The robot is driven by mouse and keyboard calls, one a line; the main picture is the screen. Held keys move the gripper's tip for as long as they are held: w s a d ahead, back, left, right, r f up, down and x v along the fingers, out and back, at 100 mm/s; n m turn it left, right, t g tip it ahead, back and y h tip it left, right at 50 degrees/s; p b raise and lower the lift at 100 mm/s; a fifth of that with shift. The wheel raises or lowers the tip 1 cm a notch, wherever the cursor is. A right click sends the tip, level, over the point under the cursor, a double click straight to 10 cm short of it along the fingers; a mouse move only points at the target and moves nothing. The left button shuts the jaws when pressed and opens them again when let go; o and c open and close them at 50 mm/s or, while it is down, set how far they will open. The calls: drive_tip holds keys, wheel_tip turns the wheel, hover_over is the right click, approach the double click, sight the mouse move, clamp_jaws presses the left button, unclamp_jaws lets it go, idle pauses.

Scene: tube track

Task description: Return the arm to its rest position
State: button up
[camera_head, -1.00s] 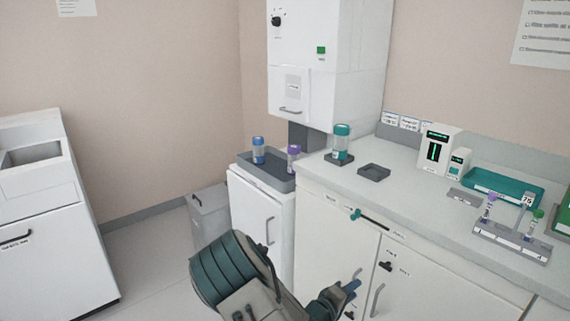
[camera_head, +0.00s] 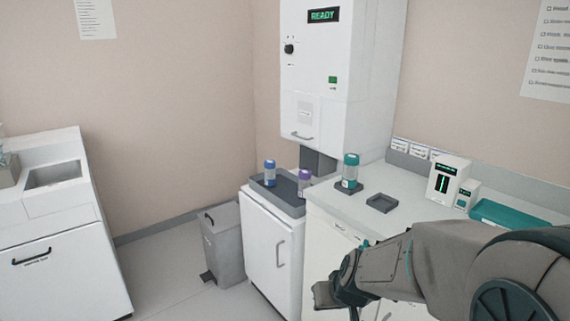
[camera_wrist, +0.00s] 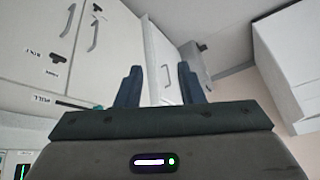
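My arm (camera_head: 440,258) reaches in from the right edge of the head view, in front of the counter cabinets. My gripper (camera_head: 328,295) is at its left end, low in the picture and partly dark against the cabinet doors. In the wrist view, the two blue fingers of my gripper (camera_wrist: 160,84) stand apart with nothing between them. Cabinet doors (camera_wrist: 85,45) and the floor show beyond the fingers.
A teal-capped tube (camera_head: 350,170) and a dark square holder (camera_head: 382,203) are on the counter. Blue-capped (camera_head: 269,173) and purple-capped (camera_head: 304,182) containers stand on a grey tray. A grey bin (camera_head: 222,243) stands on the floor; open floor lies left of it.

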drive_tip(key=s+d+r+g+h+p, duration=0.1)
drive_tip(key=s+d+r, duration=0.1)
drive_tip(key=s+r, duration=0.3)
drive_tip(key=s+d+r+m+g+p, duration=0.1)
drive_tip(key=s+r, duration=0.4)
drive_tip(key=s, duration=0.5)
drive_tip(key=shift+s+d+r+m+g+h+p, duration=0.35)
drive_tip(key=shift+d+p, duration=0.25)
drive_tip(key=shift+d, duration=0.3)
